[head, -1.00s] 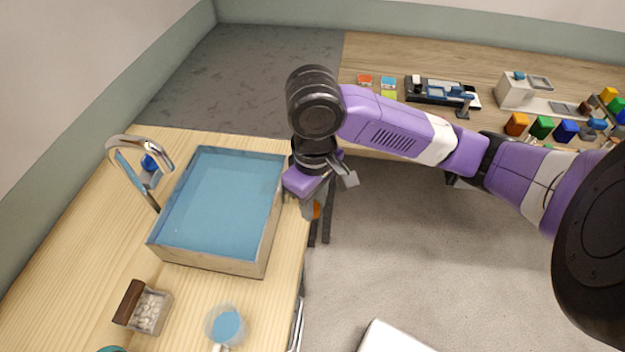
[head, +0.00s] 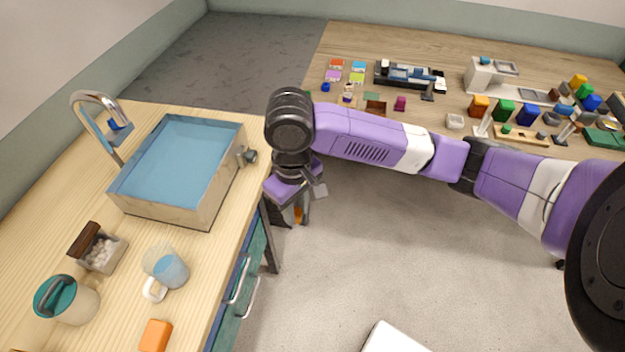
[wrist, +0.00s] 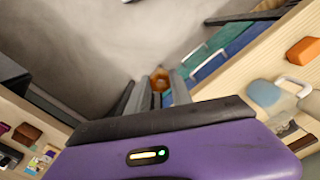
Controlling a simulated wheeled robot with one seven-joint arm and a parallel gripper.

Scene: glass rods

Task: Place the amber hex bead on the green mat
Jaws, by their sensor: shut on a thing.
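My gripper (head: 299,212) hangs beside the right edge of the light wooden counter, over the floor. In the wrist view the bead (wrist: 160,78) shows at the fingertips of my gripper (wrist: 161,90). On the far wooden table lies a small lime-green square (head: 356,78), in a group with red, blue and purple squares. A darker green flat piece (head: 371,96) lies near it. I cannot tell for certain which is the green mat.
The counter (head: 60,200) holds a blue basin (head: 180,160), a tap, a mug (head: 170,272), a lidded jar (head: 70,302) and an orange block (head: 155,336). The far table (head: 450,95) carries a black device (head: 408,75) and several coloured blocks. Open floor (head: 400,230) lies between.

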